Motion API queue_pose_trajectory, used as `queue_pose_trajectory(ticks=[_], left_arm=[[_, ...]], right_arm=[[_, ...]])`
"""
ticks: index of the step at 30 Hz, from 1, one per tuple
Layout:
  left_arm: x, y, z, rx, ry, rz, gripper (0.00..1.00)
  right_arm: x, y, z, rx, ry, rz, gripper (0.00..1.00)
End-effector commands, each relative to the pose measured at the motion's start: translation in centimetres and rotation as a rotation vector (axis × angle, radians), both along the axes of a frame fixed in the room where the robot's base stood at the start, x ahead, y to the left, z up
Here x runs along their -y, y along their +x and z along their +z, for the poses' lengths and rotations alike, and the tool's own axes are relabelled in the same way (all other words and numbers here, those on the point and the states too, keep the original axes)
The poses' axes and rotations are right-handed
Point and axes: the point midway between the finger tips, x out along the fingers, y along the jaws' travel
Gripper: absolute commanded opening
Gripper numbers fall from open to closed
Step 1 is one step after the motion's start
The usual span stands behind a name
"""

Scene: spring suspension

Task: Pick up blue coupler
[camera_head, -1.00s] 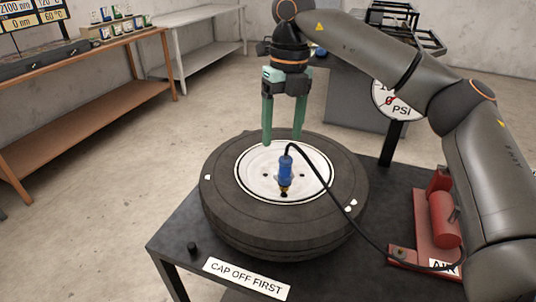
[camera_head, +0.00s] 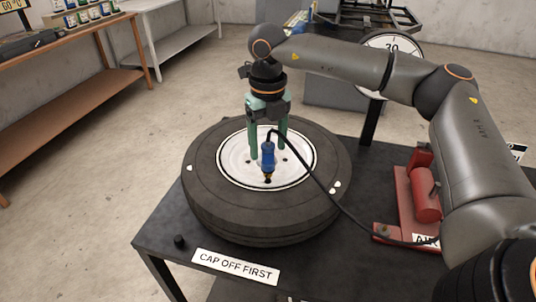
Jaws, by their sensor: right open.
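The blue coupler (camera_head: 267,156) stands upright over the white wheel hub, with its brass lower end near the hub face and a black hose curving from its top. The tire (camera_head: 215,195) lies flat on the dark table. My right gripper (camera_head: 268,153) points down with its green fingers spread. The fingers show to the left and right of the coupler and seem to be a little behind it; I cannot tell whether they touch it. My left gripper does not show.
A red air pump (camera_head: 425,194) sits on the table at the right, joined to the hose. A small black cap (camera_head: 179,241) and a "CAP OFF FIRST" sign (camera_head: 236,266) are at the front edge. A round gauge (camera_head: 392,48) stands behind.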

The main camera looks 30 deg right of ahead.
Motion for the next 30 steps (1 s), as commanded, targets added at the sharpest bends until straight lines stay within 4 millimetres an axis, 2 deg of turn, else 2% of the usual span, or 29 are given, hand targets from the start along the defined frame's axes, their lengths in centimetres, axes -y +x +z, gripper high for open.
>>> queue_pose_trajectory(ticks=[5,12,30], left_arm=[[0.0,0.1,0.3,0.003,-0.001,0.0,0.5],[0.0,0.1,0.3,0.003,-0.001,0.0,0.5],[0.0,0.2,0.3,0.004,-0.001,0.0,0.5]], right_arm=[[0.1,0.0,-1.8,0.001,0.0,-0.002,0.7],[0.1,0.0,-2.0,0.002,0.0,-0.001,0.7],[0.1,0.0,-2.0,0.002,0.0,-0.001,0.04]])
